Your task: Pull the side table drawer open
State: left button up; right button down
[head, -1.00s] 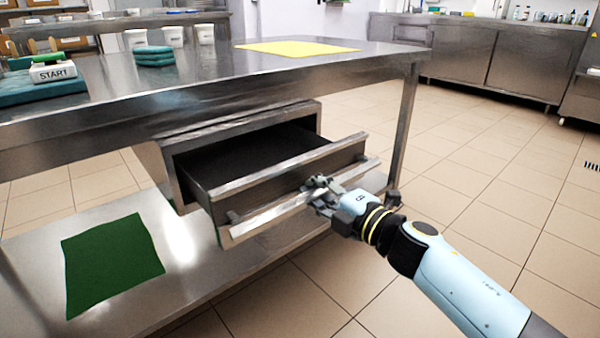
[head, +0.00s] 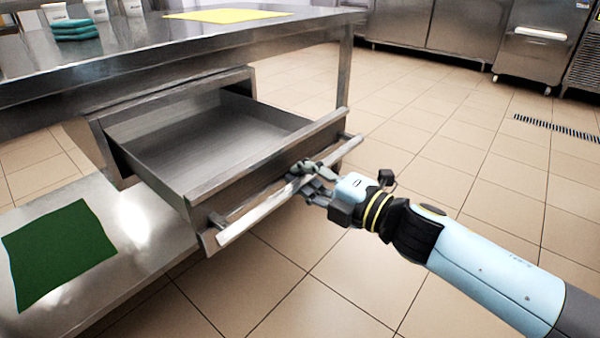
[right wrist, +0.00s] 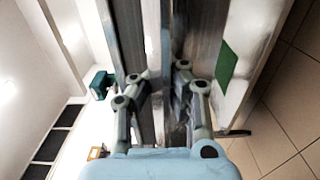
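The side table drawer (head: 235,165) hangs under the steel table top (head: 190,60) and is pulled well out of its housing (head: 100,140); its inside looks empty. A long bar handle (head: 260,212) runs across its front. My right gripper (head: 308,178) is at the handle, its fingers closed around the bar near the middle. In the right wrist view, the two fingers (right wrist: 158,90) stand on either side of the bar. My left gripper is not in view.
A green mat (head: 58,250) lies on the lower shelf (head: 150,255). Folded teal cloths (head: 75,30), white cups (head: 97,10) and a yellow sheet (head: 225,15) are on the table top. Open tiled floor (head: 440,130) lies to the right, with steel cabinets behind.

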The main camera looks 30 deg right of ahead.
jog(key=c, duration=2)
grip_release()
jog(key=o, duration=0.8)
jog(key=v, duration=1.2)
